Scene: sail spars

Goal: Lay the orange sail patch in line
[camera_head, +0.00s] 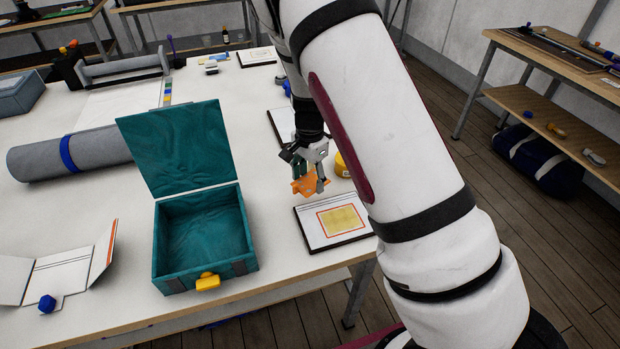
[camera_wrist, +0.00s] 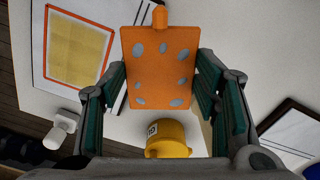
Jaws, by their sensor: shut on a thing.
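My gripper (camera_head: 307,178) is shut on the orange sail patch (camera_head: 312,187) and holds it above the table. In the wrist view the patch (camera_wrist: 160,68) is a flat orange piece with several grey spots and a small tab at its top. The fingers (camera_wrist: 163,95) press on its left and right sides. A board (camera_head: 312,239) lies at the table's near right edge, just below the gripper in the head view. It bears a yellow patch (camera_head: 343,221) inside an orange-red outline.
An open teal box (camera_head: 182,283) stands left of the gripper with its lid up. A yellow round container (camera_head: 341,166) stands just behind the board. A grey roll (camera_head: 100,152) and a folded white card (camera_head: 62,272) lie further left.

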